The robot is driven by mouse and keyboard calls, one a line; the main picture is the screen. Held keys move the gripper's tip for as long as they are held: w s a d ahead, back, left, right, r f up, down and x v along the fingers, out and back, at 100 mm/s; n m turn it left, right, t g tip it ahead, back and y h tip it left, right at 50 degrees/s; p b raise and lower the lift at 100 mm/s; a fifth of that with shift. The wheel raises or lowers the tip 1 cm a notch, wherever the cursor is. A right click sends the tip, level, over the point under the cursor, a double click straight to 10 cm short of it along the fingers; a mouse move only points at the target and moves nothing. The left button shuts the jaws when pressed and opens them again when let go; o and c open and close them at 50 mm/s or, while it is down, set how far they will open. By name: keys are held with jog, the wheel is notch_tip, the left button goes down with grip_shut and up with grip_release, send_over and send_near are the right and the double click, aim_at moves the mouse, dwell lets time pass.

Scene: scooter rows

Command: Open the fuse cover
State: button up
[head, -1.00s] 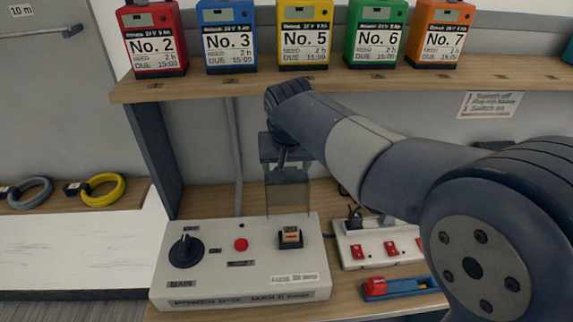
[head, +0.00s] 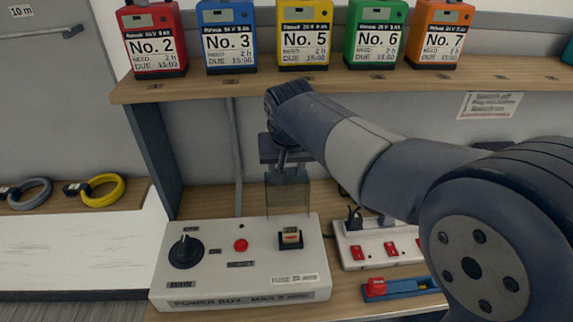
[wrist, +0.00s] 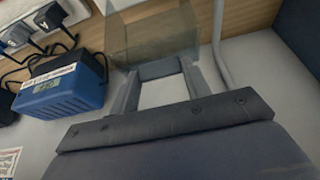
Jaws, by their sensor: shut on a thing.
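The power box (head: 215,262) stands on the bench, with a black dial, a red button and a fuse (head: 291,237) in a dark socket. The fuse cover (head: 288,193) is a clear, smoky panel standing upright above and behind the fuse, which is uncovered. My gripper (head: 284,168) is above the power box, shut on the upper edge of the cover. In the wrist view the cover (wrist: 152,40) lies at the fingertips of my gripper (wrist: 160,70). The exact contact at the cover's edge is hard to make out.
A power strip (head: 385,243) with red switches and a blue tool with a red end (head: 400,288) lie right of the box. A shelf (head: 340,84) above holds several coloured, numbered batteries. In the wrist view a blue charger-like block (wrist: 60,85) sits at left.

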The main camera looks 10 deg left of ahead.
jog(key=shift+s+d+f+t+b, duration=0.1)
jog(key=shift+s+t+b, duration=0.35)
jog(key=shift+b, duration=0.7)
jog(key=shift+c, duration=0.4)
jog(key=shift+o, duration=0.2)
jog(key=shift+s+d+r, duration=0.15)
jog(key=shift+s+r, duration=0.05)
jog(key=shift+s, duration=0.3)
jog(key=shift+s+d+r, duration=0.1)
jog(key=shift+s+r, duration=0.05)
jog(key=shift+s, duration=0.3)
jog(key=shift+c, duration=0.2)
jog(key=o, duration=1.4)
jog(key=shift+r, duration=0.1)
jog(key=v, duration=1)
jog(key=shift+s+r+p, duration=0.2)
jog(key=shift+s+p, duration=0.05)
jog(key=shift+p, duration=0.2)
jog(key=shift+d, duration=0.1)
